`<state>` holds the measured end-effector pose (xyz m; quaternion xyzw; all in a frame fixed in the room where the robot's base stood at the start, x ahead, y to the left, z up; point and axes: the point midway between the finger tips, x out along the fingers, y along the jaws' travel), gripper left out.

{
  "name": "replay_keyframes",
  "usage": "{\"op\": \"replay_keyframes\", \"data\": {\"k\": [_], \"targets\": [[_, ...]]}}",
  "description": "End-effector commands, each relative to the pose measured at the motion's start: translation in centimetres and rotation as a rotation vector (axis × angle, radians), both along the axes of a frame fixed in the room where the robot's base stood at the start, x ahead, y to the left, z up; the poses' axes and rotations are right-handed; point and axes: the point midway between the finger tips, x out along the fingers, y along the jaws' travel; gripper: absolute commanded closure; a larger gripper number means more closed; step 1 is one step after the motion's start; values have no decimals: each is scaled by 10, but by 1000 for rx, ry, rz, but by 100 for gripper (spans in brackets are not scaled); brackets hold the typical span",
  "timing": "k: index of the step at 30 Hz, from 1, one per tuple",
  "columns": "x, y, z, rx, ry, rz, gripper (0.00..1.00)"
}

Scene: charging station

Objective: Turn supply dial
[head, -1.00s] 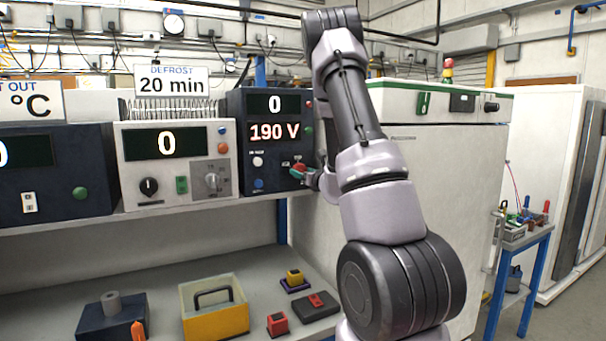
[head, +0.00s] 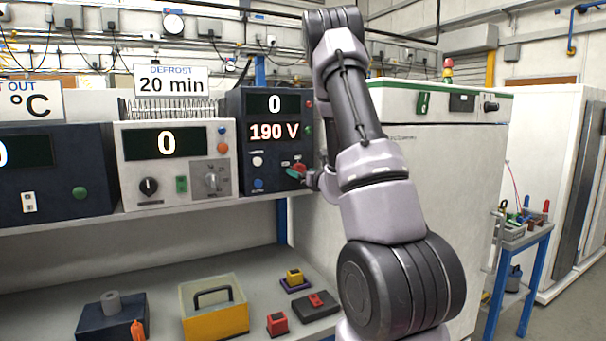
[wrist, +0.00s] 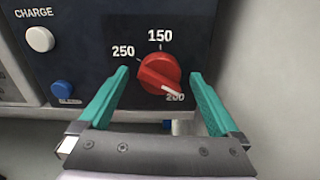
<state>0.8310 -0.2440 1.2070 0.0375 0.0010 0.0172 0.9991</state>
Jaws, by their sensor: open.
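The supply dial is a red round knob (wrist: 160,74) with a white pointer line on the dark supply unit (head: 234,165). Its line points to the lower right, close to the 200 mark. The 150 mark is above the knob and 250 is to its left. The unit's lower display (head: 274,131) reads 190 V and its upper one reads 0. My gripper (wrist: 159,75) is open, with one teal finger on each side of the knob. A gap shows beside each finger. In the head view my gripper (head: 298,171) is small and partly hides the dial.
A white CHARGE button (wrist: 40,39) and a blue button (wrist: 62,89) are left of the dial. A pale unit with a black knob (head: 149,186) stands left on the same shelf. A large white cabinet (head: 440,150) stands close on the right, behind my arm.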

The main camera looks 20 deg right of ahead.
Motion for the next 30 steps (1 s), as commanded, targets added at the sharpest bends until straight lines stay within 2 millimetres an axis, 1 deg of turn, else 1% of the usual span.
{"op": "replay_keyframes", "data": {"k": [2, 5, 12, 15, 18, 23, 30], "targets": [[-3, -1, 0, 0, 0, -1, 2], [-15, -1, 0, 0, 1, -1, 2], [-63, -3, 0, 1, 1, -3, 2], [-82, -3, 0, 2, 1, -3, 2], [-96, -4, 0, 1, 1, -2, 2], [-107, -4, 0, 1, 0, -1, 2], [-108, -4, 0, 0, 0, -1, 2]]}}
